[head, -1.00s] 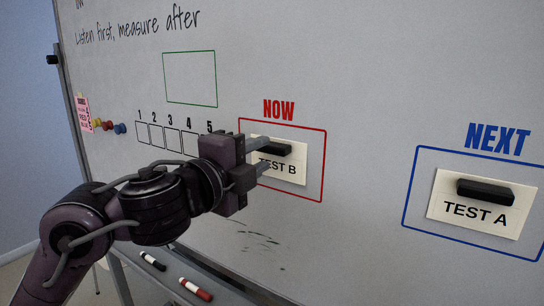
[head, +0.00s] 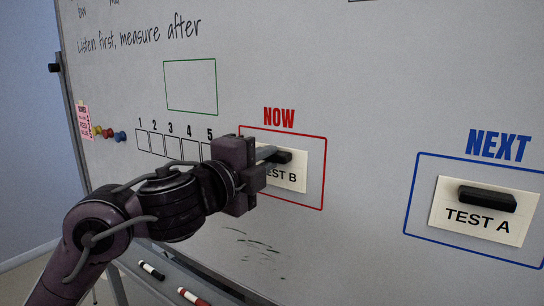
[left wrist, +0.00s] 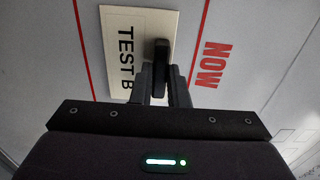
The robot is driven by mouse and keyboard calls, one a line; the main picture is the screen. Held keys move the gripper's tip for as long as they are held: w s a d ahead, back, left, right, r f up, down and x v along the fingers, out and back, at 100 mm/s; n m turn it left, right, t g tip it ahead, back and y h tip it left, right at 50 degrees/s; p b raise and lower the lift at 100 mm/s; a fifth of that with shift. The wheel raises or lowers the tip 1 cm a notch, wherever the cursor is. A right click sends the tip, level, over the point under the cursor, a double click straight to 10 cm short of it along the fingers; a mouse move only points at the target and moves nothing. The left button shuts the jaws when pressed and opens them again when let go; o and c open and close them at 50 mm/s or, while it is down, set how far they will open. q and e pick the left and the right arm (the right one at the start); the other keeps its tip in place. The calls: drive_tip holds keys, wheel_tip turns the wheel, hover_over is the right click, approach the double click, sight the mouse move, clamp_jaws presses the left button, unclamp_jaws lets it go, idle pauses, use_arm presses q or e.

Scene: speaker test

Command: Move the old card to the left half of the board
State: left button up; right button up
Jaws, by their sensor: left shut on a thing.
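The TEST B card (head: 297,178) is cream with black lettering and lies flat on the board (head: 340,80) inside the red NOW frame. A black bar (head: 284,157) sits across its upper part. My left gripper (head: 268,158) is shut on this bar, and its body hides the card's left side in the head view. In the left wrist view, the fingers (left wrist: 159,82) stand on both sides of the bar (left wrist: 161,55), over the card (left wrist: 130,50). The TEST A card (head: 480,222), with its own black bar (head: 487,198), is inside the blue NEXT frame. My right gripper is not in view.
An empty green frame (head: 191,86) is on the board's left half, above a row of numbered boxes (head: 172,146). Coloured magnets (head: 108,133) and a pink note (head: 83,122) are near the left edge. Markers (head: 151,270) lie on the tray below. Dark smudges (head: 258,243) mark the board.

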use_arm(q)
clamp_jaws()
drive_tip(key=shift+s+a, duration=0.1)
drive_tip(key=shift+s, duration=0.05)
drive_tip(key=shift+s+a+p, duration=0.4)
drive_tip(key=shift+s+a, duration=0.05)
drive_tip(key=shift+s, duration=0.1)
drive_tip(key=shift+s+a, duration=0.1)
drive_tip(key=shift+s, duration=0.1)
drive_tip(key=shift+p+v, duration=0.9)
drive_tip(key=shift+v, duration=1.35)
drive_tip(key=shift+s+a, duration=0.15)
